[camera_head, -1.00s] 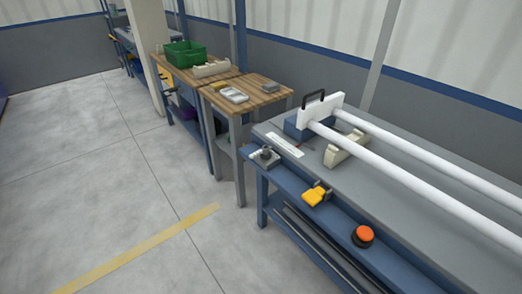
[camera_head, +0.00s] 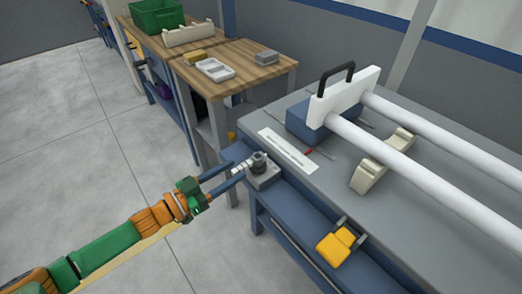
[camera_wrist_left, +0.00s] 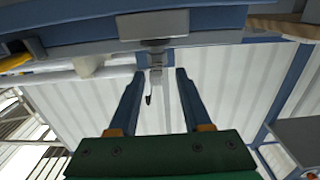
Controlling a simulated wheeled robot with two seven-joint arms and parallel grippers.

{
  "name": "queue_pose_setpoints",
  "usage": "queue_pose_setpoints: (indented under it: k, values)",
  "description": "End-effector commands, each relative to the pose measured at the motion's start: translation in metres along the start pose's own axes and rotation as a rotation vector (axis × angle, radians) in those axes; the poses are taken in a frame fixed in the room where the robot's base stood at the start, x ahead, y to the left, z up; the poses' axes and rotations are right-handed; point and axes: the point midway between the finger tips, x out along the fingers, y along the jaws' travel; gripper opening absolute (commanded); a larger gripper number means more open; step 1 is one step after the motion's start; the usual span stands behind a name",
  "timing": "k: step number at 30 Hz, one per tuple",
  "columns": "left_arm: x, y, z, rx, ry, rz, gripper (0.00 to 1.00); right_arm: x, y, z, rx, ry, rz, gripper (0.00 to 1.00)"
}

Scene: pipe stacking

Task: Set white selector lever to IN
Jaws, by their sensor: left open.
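The white selector lever (camera_head: 240,167) sticks out to the left from a dark round pivot on a grey block (camera_head: 264,178) at the near left corner of the blue-edged bench. My left gripper (camera_head: 233,170) is open, its two blue fingers pointing at the block, with the lever in the gap between them. In the left wrist view the fingers (camera_wrist_left: 159,76) stand apart on either side of the small lever (camera_wrist_left: 155,76), below the grey block (camera_wrist_left: 152,26). I cannot tell whether a finger touches the lever. The lever's marked position cannot be read. My right gripper is out of view.
A yellow pedal-like part (camera_head: 336,246) is on the bench's front ledge. White pipes (camera_head: 400,166) run along the bench from a white plate with a black handle (camera_head: 340,90). A cream cradle (camera_head: 381,163) is under them. A wooden table (camera_head: 232,66) stands behind. Floor at left is clear.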

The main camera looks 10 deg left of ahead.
Motion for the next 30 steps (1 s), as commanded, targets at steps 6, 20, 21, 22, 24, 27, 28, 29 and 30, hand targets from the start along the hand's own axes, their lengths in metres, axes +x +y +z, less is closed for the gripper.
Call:
queue_pose_setpoints:
  k: [6,20,21,22,24,27,28,29,30]
  values:
    - [0.036,-0.001,-0.002,0.001,0.005,-0.001,0.49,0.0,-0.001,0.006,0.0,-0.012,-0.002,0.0]
    - [0.068,-0.001,0.0,0.001,-0.003,-0.003,0.49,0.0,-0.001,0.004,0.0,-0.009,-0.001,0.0]
    - [0.067,-0.001,0.0,0.001,-0.003,-0.003,0.49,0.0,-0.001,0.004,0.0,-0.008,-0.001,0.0]
    - [0.067,-0.001,0.0,0.001,-0.003,-0.004,0.49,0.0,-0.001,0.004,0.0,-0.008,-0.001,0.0]
    - [0.067,-0.001,0.0,0.001,-0.003,-0.004,0.33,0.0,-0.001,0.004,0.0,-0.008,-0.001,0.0]
    - [0.067,-0.001,0.0,0.001,-0.003,-0.003,0.06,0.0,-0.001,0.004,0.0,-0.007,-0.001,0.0]
    - [0.067,-0.001,0.001,0.001,-0.003,-0.003,0.0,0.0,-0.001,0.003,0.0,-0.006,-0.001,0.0]
    - [0.067,-0.001,0.001,0.001,-0.003,-0.004,0.0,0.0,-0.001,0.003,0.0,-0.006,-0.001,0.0]
    - [0.067,-0.001,0.001,0.001,-0.003,-0.004,0.0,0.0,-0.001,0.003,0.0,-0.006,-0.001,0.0]
